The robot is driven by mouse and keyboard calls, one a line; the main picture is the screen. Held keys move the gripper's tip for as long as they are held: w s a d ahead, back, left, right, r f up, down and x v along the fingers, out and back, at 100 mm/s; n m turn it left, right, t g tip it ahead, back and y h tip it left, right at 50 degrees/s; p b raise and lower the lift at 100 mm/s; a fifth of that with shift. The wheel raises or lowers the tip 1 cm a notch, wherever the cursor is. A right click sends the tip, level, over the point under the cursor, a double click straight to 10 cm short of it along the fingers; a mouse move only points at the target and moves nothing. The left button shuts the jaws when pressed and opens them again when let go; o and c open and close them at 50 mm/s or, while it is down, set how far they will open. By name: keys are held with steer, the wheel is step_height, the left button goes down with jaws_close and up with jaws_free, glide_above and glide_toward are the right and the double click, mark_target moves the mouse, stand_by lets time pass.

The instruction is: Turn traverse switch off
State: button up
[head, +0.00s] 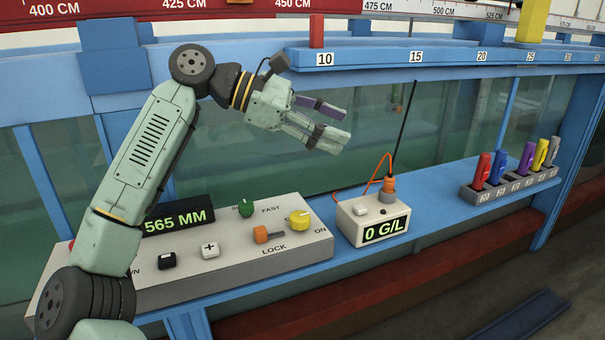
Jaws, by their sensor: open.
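The control console (200,272) sits on the blue ledge at the lower left, with a green "565 MM" display (178,220). A yellow rotary knob (299,219) stands at its right end, with "ON" printed to its lower right and a partly hidden label to its left. I cannot tell for certain which way the knob points. No label reading "traverse" is legible. My gripper (338,127) is open and empty, in the air above and slightly right of the console, apart from the knob. Its fingers point right and slightly down.
An orange lever (262,235) by "LOCK", a green knob (246,208) by "FAST" and plus (210,250) and black (167,261) buttons crowd the console. A "0 G/L" meter (372,219) with an orange cable stands right. A rack (508,190) of coloured items is farther right; glass lies behind.

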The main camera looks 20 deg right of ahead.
steer(key=w+f+t+y, duration=0.1)
steer(key=w+f+y, duration=0.3)
steer(key=f, duration=0.1)
steer(key=y, duration=0.6)
glide_toward(300, 216)
steer(key=shift+m+t, duration=0.3)
steer(key=p+x, duration=0.2)
steer(key=x, duration=0.6)
steer(key=shift+s+f, duration=0.25)
steer(key=shift+c, duration=0.2)
steer(key=shift+h, duration=0.3)
steer(key=c, duration=1.1)
